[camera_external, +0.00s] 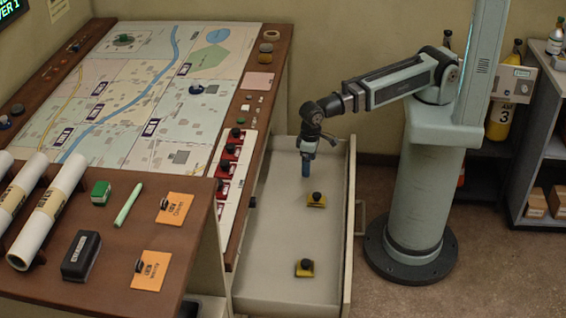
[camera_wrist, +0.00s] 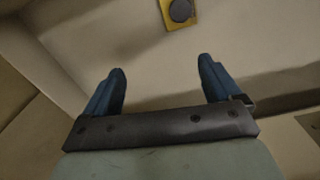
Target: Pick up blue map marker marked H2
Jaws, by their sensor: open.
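I cannot make out a blue marker marked H2 in either view. Two yellow markers with dark knobs, a farther one (camera_external: 316,200) and a nearer one (camera_external: 304,267), stand apart in the open drawer (camera_external: 270,285). One yellow marker (camera_wrist: 166,14) also shows at the top edge of the wrist view, beyond my fingertips. My gripper (camera_external: 306,172) hangs fingers down over the drawer's far part, above and slightly left of the farther yellow marker. In the wrist view its blue fingers (camera_wrist: 161,70) are spread with nothing between them.
The map board (camera_external: 130,95) lies left of the drawer, with small dark-knobbed pieces on it. A row of red pieces (camera_external: 229,152) lines the console edge. Paper rolls (camera_external: 48,215), a black block (camera_external: 81,255) and orange cards (camera_external: 151,271) lie in front. The drawer walls stand around my gripper.

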